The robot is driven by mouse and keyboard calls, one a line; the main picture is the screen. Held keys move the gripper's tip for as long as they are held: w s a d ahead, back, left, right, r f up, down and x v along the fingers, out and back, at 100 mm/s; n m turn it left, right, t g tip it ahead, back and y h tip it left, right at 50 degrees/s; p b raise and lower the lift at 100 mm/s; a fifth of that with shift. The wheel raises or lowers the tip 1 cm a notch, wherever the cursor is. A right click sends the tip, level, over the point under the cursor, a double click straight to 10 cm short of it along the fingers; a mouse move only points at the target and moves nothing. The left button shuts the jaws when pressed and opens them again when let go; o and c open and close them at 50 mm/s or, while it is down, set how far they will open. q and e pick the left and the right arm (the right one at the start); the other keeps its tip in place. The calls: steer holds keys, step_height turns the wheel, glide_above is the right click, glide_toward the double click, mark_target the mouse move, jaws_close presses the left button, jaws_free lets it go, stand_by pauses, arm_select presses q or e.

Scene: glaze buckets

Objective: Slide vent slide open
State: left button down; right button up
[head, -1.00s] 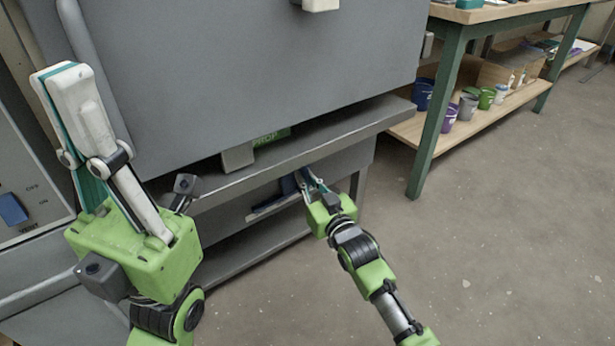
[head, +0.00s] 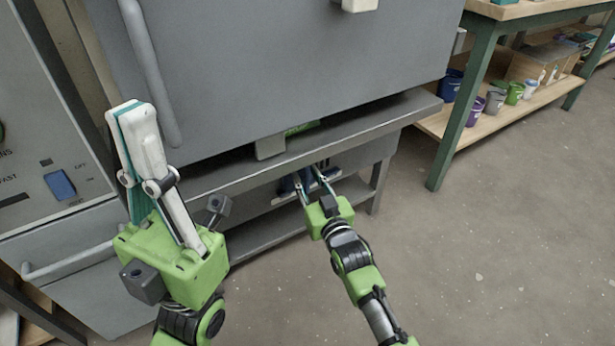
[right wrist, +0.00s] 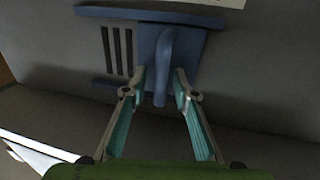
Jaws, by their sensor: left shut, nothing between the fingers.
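The vent slide (right wrist: 192,45) is a blue plate with an upright blue handle (right wrist: 163,60) on the grey kiln front, below the ledge. It sits between two blue rails, with several dark vent slots (right wrist: 117,50) uncovered to its left in the right wrist view. In the head view the slide (head: 287,186) is partly hidden by my right gripper (head: 307,180). That gripper is open, with one finger on each side of the handle; I cannot tell whether either touches it. My left gripper (head: 137,110) is shut and empty, raised in front of the kiln at left.
The kiln's grey ledge (head: 350,133) juts out above the right gripper. A control panel (head: 50,150) with a blue switch stands at left. A green-legged table (head: 465,105) with several buckets on its lower shelf stands at right. The floor at right is clear.

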steer(key=shift+s, duration=0.1)
steer(key=v, duration=1.2)
